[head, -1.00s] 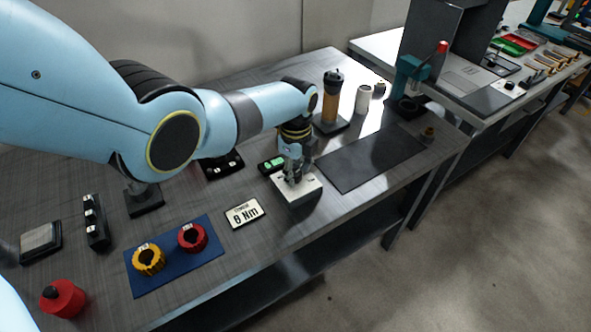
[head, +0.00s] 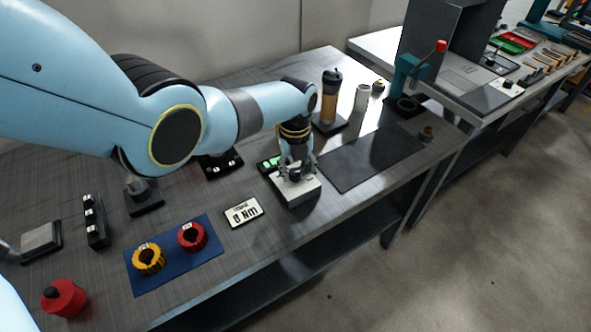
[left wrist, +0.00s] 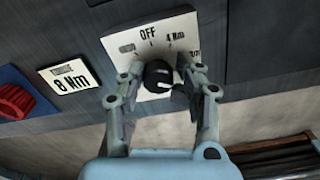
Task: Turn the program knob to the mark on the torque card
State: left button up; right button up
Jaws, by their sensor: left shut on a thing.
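The torque card (head: 244,212) reads 8 Nm and lies flat on the bench; it also shows in the left wrist view (left wrist: 69,80). Right of it stands a white-topped dial box (head: 297,190). The left wrist view shows its white face (left wrist: 150,28) with OFF, 4 Nm and other marks, some too blurred to read. The black program knob (left wrist: 158,75) sits on this face. My left gripper (head: 294,174) is shut on the knob from above, one finger at each side. My right gripper is not in view.
A blue mat (head: 176,262) with a yellow and a red knurled ring lies left of the card. A small green-lit display (head: 271,163) stands behind the box. A dark mat (head: 372,157) lies clear to the right. The bench's front edge is close to the box.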

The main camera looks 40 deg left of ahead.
aim_at(294, 172)
pick_arm(q)
jog(key=shift+s+f, duration=0.1)
jog(key=shift+s, duration=0.05)
dwell(0.3)
jog(key=o, duration=1.1)
jog(key=shift+s, duration=0.1)
jog(key=shift+c, duration=0.2)
jog(key=shift+w+r, duration=0.2)
jog(key=shift+r, duration=0.35)
notch_tip(294, 172, up, 11)
jog(key=shift+s, duration=0.15)
